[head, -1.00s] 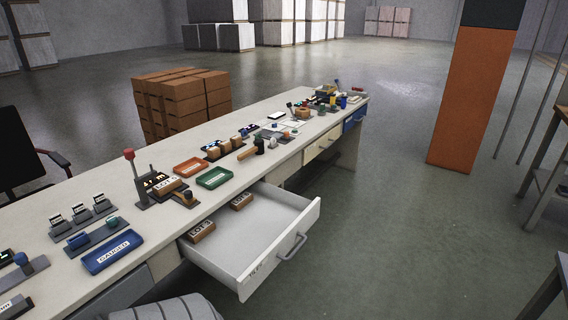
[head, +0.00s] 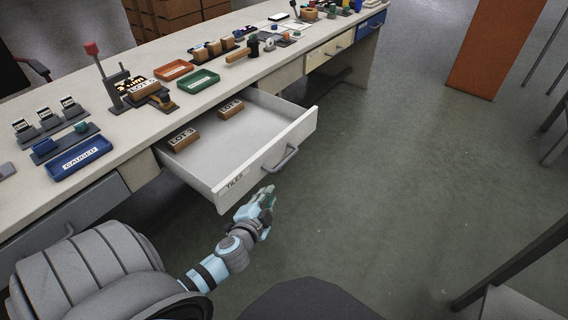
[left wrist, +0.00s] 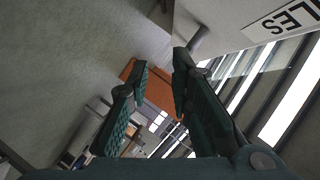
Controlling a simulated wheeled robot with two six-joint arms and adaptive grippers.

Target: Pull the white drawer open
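The white drawer (head: 222,147) stands pulled well out from the bench, with a grey bar handle (head: 279,160) on its front and a "TILES" label. Two brown blocks marked LOT lie inside it. My left gripper (head: 269,194) is just below and in front of the drawer front, short of the handle. In the left wrist view my left gripper (left wrist: 160,66) has its green fingers apart with nothing between them. The drawer front (left wrist: 225,22) is at upper right there, and a grey bar, likely the handle (left wrist: 208,36), shows beside the right fingertip. My right gripper is not in view.
The long bench (head: 115,135) carries a blue tray (head: 80,158), a red tray (head: 173,69), a green tray (head: 198,81) and small tools. A cream drawer (head: 330,54) and a blue drawer (head: 371,25) are shut farther along. The floor right of the white drawer is clear.

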